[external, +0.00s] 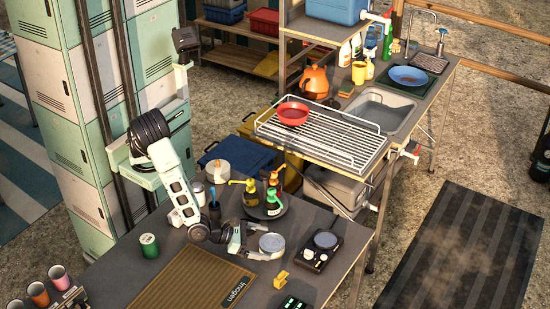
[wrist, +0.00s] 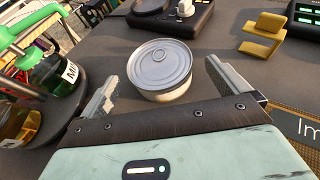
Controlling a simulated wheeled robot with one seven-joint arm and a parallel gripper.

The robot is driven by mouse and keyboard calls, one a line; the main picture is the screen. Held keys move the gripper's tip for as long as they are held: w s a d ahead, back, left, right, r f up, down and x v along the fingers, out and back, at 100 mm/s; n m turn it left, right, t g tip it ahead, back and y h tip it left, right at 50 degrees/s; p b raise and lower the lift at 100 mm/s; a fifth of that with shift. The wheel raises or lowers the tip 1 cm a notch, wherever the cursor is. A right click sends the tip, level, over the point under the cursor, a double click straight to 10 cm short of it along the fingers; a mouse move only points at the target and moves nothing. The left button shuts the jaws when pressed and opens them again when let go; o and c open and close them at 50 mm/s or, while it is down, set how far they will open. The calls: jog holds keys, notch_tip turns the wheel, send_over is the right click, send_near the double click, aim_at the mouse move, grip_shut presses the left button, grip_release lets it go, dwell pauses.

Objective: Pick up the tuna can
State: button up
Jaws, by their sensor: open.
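The tuna can (external: 271,243) is a low silver can with a pull-ring lid, standing upright on the dark table. In the wrist view the can (wrist: 160,69) sits just beyond and between my fingertips, a little left of centre. My gripper (external: 252,243) is low beside the can, on its left in the external view. In the wrist view my gripper (wrist: 160,84) is open, with one finger on each side of the can. Nothing is held. Gaps show between the can and both fingers.
Pump bottles on a round dark tray (wrist: 73,113) stand close to my left finger. A black device with knobs (external: 321,249), a yellow stand (external: 281,280) and a brown mat (external: 190,283) lie around the can. A green can (external: 149,245) stands farther left.

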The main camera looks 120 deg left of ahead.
aim_at(272, 245)
jog(key=x, duration=0.4)
jog(key=shift+f, duration=0.1)
jog(key=c, duration=1.1)
